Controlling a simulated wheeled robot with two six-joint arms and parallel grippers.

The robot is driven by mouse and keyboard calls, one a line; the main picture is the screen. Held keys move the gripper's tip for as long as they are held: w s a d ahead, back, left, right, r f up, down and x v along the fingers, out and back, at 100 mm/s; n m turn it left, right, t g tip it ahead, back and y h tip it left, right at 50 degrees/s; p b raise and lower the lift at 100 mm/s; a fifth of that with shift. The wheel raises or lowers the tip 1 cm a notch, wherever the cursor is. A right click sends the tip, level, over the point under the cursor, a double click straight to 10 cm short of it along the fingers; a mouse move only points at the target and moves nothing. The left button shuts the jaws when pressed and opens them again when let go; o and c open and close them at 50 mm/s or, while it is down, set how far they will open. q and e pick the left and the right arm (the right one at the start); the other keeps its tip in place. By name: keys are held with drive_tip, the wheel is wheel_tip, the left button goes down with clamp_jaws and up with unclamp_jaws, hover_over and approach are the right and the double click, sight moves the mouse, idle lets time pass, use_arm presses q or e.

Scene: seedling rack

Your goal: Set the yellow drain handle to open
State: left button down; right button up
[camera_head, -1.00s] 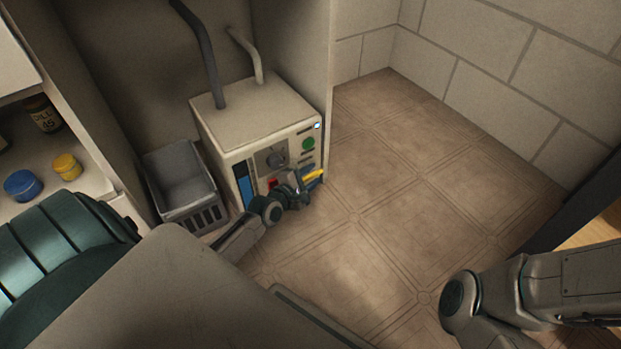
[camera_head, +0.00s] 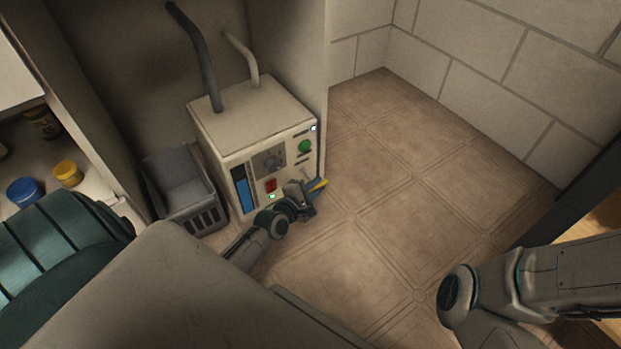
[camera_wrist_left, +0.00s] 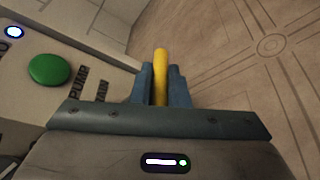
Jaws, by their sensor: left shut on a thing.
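The machine (camera_head: 262,150) is a cream box with a dial, a red button, a green button and a blue gauge on its front. The handle's base is hidden by the gripper. Of my right arm only links show, at the lower right; its gripper is out of view.
Two hoses rise from the machine's top. Blue (camera_head: 24,191) and yellow (camera_head: 67,173) lidded jars sit on a shelf at the left. The tiled floor (camera_head: 400,190) right of the machine is clear.

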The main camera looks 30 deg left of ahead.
use_arm(q)
drive_tip(key=c, duration=1.4)
unclamp_jaws()
drive_tip(key=shift+s+d, duration=0.1)
drive_tip(key=shift+d, duration=0.1)
drive_tip(key=shift+s+r, duration=0.1)
drive_tip(key=shift+s, duration=0.3)
drive_tip(key=p+v, duration=0.2)
drive_tip(key=v, duration=0.8)
drive_tip(key=shift+p, duration=0.3)
drive_tip(key=shift+a, duration=0.1)
